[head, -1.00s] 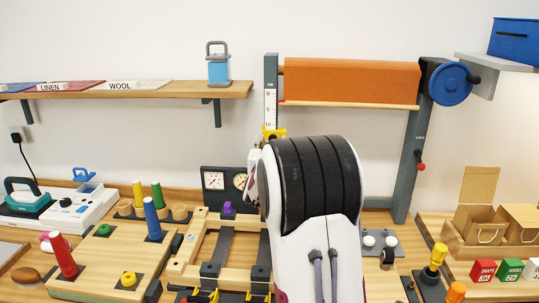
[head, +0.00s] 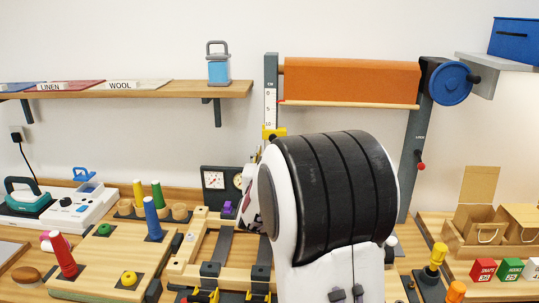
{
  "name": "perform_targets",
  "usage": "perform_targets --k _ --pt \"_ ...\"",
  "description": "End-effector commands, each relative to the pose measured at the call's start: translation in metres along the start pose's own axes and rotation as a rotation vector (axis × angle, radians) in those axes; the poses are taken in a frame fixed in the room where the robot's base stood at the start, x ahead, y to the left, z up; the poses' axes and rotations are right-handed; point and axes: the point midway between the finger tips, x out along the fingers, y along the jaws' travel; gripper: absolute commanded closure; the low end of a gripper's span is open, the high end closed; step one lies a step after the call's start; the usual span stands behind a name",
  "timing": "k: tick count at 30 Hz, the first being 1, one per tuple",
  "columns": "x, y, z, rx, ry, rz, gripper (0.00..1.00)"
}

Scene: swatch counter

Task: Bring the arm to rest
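My arm rises from the bottom middle of the head view, its large black and white joint filling the centre right. My gripper is hidden behind this joint, so its fingers do not show. The arm covers part of the wooden frame (head: 187,262) on the counter and the area to its right.
An orange fabric roll (head: 350,82) with a blue wheel (head: 450,84) hangs behind the arm. Thread spools, including a red one (head: 61,256), stand on a wooden board at left. Paper bags (head: 480,220) and small boxes (head: 510,268) are at right.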

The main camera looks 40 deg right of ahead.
Motion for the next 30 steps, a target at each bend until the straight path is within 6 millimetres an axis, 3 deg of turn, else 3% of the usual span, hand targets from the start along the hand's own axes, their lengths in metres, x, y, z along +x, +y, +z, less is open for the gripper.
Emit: perform_targets --k 20,26,30 --pt "0.000 -0.001 0.002 0.008 -0.007 -0.003 0.65" --pt "-0.001 -0.008 0.021 0.024 -0.080 -0.030 0.65" --pt "-0.007 -0.019 0.051 0.030 -0.188 -0.071 0.65"
